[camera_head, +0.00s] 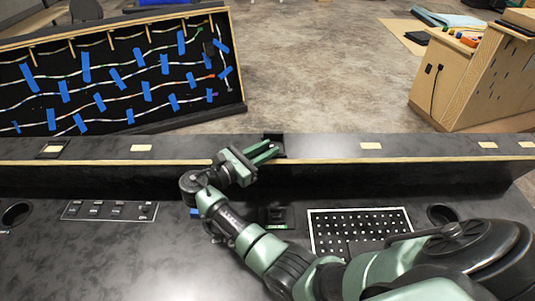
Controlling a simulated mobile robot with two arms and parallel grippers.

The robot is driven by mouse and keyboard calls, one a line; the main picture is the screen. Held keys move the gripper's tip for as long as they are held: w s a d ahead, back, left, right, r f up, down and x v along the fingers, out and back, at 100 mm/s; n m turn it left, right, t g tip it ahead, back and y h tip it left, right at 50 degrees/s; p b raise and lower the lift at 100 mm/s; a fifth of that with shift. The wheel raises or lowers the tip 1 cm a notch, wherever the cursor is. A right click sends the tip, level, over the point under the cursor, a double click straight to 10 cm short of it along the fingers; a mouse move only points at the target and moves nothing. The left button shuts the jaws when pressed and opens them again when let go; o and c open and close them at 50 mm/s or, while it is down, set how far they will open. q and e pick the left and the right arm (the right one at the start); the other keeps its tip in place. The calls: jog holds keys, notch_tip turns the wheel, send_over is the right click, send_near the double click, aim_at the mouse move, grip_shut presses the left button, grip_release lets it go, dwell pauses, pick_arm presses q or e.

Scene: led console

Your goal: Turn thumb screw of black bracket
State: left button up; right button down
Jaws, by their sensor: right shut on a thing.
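My right arm reaches in from the lower right. My right gripper (270,152) is at the console's raised back ledge, with its green fingers close together at a small black bracket (273,138). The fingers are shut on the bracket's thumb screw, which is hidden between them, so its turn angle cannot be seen. My left gripper is not in view.
The dark console top (120,240) carries a switch panel (110,210) at the left and a white-dotted black panel (360,230) at the right. A board with blue tape and LED strips (120,75) stands behind the ledge. A wooden cabinet (465,85) stands at the back right.

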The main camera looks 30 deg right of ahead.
jog(key=shift+w+d+r+m+g, duration=0.1)
jog(key=shift+w+r+m+g, duration=0.15)
jog(key=shift+g, duration=0.25)
jog(key=c, duration=1.2)
grip_release()
jog(key=shift+s, duration=0.2)
jog(key=shift+f, duration=0.15)
